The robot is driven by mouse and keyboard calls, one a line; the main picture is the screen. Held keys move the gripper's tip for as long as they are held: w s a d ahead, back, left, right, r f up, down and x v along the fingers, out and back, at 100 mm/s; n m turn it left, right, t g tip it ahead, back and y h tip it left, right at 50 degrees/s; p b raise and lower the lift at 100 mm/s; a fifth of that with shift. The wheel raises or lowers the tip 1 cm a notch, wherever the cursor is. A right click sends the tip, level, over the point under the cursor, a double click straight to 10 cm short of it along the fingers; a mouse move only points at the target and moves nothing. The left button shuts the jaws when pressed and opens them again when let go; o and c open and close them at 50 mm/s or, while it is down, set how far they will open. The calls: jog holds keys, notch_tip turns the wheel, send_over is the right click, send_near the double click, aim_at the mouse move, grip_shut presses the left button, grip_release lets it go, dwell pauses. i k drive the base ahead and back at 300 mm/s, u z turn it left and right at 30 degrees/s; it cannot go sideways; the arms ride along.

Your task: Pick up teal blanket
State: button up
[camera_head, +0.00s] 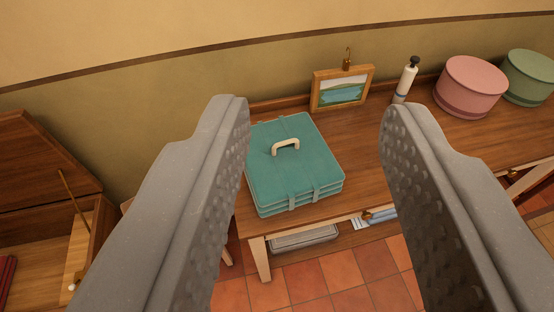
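The teal blanket (291,178) is a flat, folded, squarish bundle with straps around it and a cream handle (285,146) on top. It lies on the left end of a wooden table (376,180). My gripper (317,112) is open and empty. Its two grey fingers are wide apart in the foreground, with the blanket showing between them and farther off. The left finger overlaps the blanket's left edge in the picture.
Behind stand a framed picture (341,90), a white bottle (406,80), a pink round box (470,87) and a green round box (529,78). An open wooden chest (40,170) is at left. A grey folded item (303,239) lies under the table.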

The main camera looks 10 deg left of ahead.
aim_at(290, 164)
jog(key=u, duration=0.1)
jog(key=i, duration=1)
jog(key=z, duration=0.1)
